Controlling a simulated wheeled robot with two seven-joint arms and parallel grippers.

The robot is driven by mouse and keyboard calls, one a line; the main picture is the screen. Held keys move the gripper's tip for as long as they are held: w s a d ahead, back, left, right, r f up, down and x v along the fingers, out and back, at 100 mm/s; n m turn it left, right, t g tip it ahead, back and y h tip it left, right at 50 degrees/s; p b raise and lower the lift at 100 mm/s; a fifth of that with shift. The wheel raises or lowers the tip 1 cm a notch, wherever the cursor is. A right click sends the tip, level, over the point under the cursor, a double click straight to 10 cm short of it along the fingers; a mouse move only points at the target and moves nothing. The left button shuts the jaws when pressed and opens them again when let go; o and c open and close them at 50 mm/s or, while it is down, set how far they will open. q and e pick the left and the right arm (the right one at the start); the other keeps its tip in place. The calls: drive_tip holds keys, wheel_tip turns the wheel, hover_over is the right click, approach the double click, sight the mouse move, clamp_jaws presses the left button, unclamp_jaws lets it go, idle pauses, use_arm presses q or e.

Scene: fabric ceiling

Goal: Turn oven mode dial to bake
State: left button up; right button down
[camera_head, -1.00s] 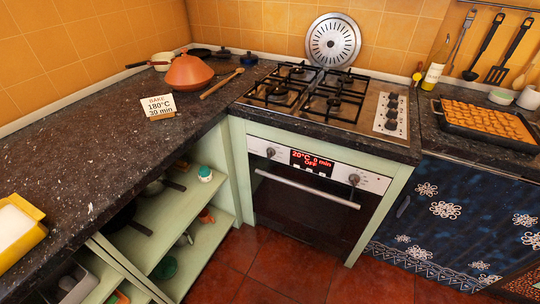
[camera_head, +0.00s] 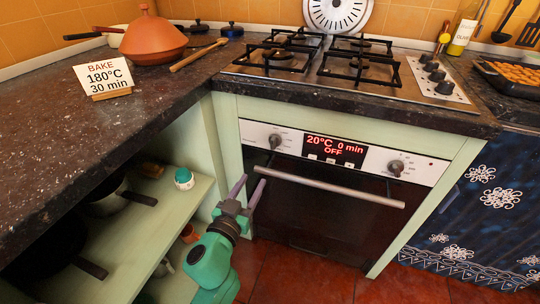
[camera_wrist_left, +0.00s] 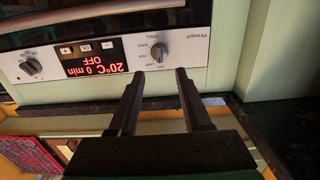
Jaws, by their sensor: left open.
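The oven mode dial (camera_head: 275,141) is the left knob on the oven's white control panel. In the left wrist view, upside down, the mode dial (camera_wrist_left: 159,52) has small labels around it. The display (camera_head: 335,148) reads 20°C, 0 min, OFF. My left gripper (camera_head: 248,188) is open and empty, below and left of the dial in the head view. In the wrist view the dial shows ahead, between the directions of the two fingertips (camera_wrist_left: 160,74), apart from them. My right gripper is not in view.
A second knob (camera_head: 396,167) sits right of the display. The oven handle (camera_head: 325,187) runs below the panel. Open shelves (camera_head: 165,225) stand at left of my arm. A card (camera_head: 104,77) on the counter reads BAKE, 180°C, 30 min. The gas hob (camera_head: 330,65) is above the oven.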

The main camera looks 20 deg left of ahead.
sight(272, 144)
use_arm(q)
drive_tip(key=w, duration=0.4)
drive_tip(key=w+d+r+p, duration=0.1)
drive_tip(key=w, duration=0.9)
drive_tip(key=shift+w+d+r, duration=0.1)
drive_tip(key=shift+d+r, duration=0.05)
drive_tip(key=shift+r, duration=0.1)
clamp_jaws()
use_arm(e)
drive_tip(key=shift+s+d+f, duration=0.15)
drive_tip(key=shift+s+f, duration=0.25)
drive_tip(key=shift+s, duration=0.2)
